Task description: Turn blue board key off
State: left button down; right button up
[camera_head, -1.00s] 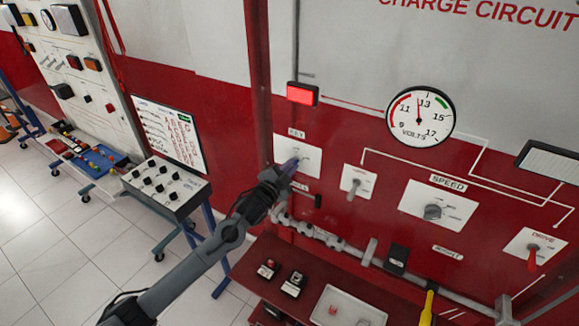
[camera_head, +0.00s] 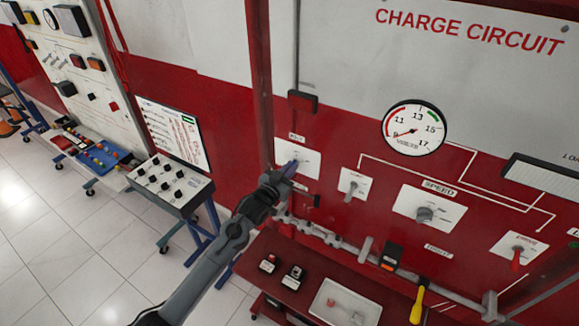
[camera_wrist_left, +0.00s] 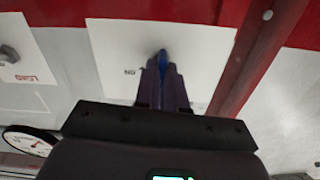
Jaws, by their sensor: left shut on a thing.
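The key (camera_wrist_left: 163,58) is a small blue piece on a white key plate (camera_head: 309,160) at the left of the red and white charge circuit board. My left gripper (camera_head: 291,166) reaches the plate from below. In the left wrist view its two dark fingers (camera_wrist_left: 163,75) are shut on the key, with the blue tip showing between them. The letters "ON" show beside the key on the plate. The fingers hide most of the key, so its exact angle cannot be told. My right gripper is not in view.
The indicator lamp (camera_head: 303,102) above the key plate is dark. The volts gauge (camera_head: 414,128) has its needle at the low end. Other switches, including the speed knob (camera_head: 425,214), sit to the right. A red shelf (camera_head: 262,249) with a white tray (camera_head: 322,301) stands below.

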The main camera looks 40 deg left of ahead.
pick_arm(q)
jog(key=shift+n, duration=0.6)
jog(key=shift+p, duration=0.3)
jog(key=c, duration=1.2)
grip_release()
jog(key=shift+s, duration=0.1)
jog(key=shift+s+d+b, duration=0.25)
jog(key=shift+s+b, duration=0.05)
jog(key=shift+s, duration=1.45)
jog(key=shift+s+d+b, duration=0.25)
jog(key=shift+s, duration=1.5)
jog(key=shift+s+d+b, duration=0.25)
jog(key=shift+s+b, duration=0.05)
jog(key=shift+s, duration=1.45)
